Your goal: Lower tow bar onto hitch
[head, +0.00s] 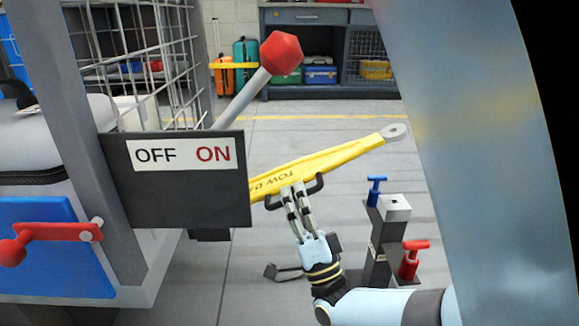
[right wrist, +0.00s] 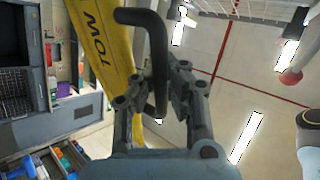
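The yellow tow bar (head: 330,165) with a grey ring eye (head: 395,132) at its far end slants up to the right in the head view, held above the floor. Its black handle (right wrist: 158,60) sits between the fingers of my right gripper (head: 293,190), which look closed around it. The yellow bar also shows in the right wrist view (right wrist: 100,40). The hitch (head: 397,208), a grey post with a blue T-handled pin (head: 376,190) and a red T-handle (head: 411,258), stands below and right of the ring, apart from it. My left gripper is out of view.
An OFF/ON panel (head: 195,192) hides the bar's near end. A red-knobbed lever (head: 281,54) rises behind it. A wire cage (head: 140,45) and a blue panel with a red handle (head: 50,245) are at left. Open floor (head: 300,135) lies behind the bar.

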